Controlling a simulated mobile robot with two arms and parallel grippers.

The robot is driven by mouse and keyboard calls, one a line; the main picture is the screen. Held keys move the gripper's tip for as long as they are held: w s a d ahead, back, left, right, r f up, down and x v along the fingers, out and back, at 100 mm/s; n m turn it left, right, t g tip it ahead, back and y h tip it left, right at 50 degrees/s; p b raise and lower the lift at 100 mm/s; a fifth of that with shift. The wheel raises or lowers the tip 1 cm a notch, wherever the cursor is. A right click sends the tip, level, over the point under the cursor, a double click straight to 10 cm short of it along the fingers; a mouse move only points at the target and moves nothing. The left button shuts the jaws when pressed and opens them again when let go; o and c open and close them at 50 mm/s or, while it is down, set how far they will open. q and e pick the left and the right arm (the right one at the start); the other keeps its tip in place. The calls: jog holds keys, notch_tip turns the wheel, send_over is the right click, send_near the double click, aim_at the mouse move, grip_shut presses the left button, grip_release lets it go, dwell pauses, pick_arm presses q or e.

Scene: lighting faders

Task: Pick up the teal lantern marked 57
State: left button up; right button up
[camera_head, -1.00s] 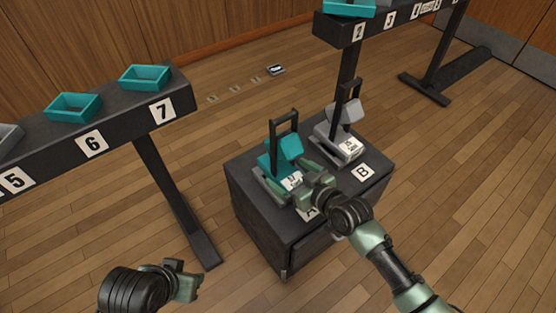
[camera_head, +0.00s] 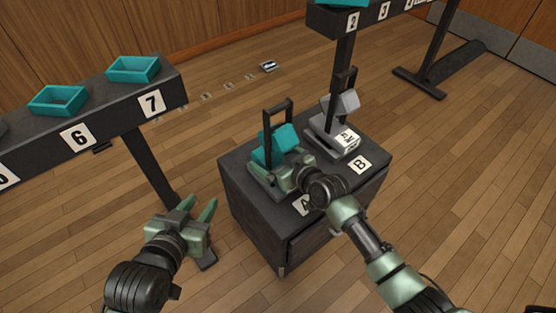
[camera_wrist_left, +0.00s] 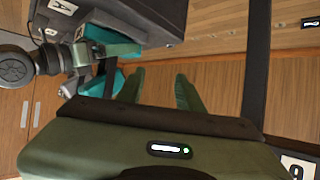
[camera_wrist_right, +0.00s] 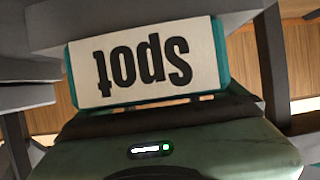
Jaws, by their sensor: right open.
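The teal lantern (camera_head: 277,145) with a dark upright handle stands at the spot marked A on the dark cabinet (camera_head: 258,226). My right gripper (camera_head: 284,174) is open at its near lower side and covers its front label in the head view. In the right wrist view, a white plate reading "Spot" upside down (camera_wrist_right: 145,62), with teal edges, fills the space ahead; the fingertips are hidden there. No 57 is readable now. My left gripper (camera_head: 200,207) is open and empty, left of the cabinet; its spread fingers show in the left wrist view (camera_wrist_left: 160,90).
A grey lantern (camera_head: 340,128) stands close behind and right at B (camera_head: 359,165). A dark rail (camera_head: 120,108) with teal trays (camera_head: 134,69) is at left, its leg near my left gripper. Another numbered rail (camera_head: 366,18) is behind. The right floor is clear.

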jog(key=shift+w+a+f, duration=0.1)
jog(key=shift+w+a, duration=0.05)
jog(key=shift+w, duration=0.05)
jog(key=c, duration=1.8)
jog(key=shift+w+r, duration=0.1)
jog(key=shift+r, duration=0.1)
grip_shut()
jog(key=shift+r, duration=0.1)
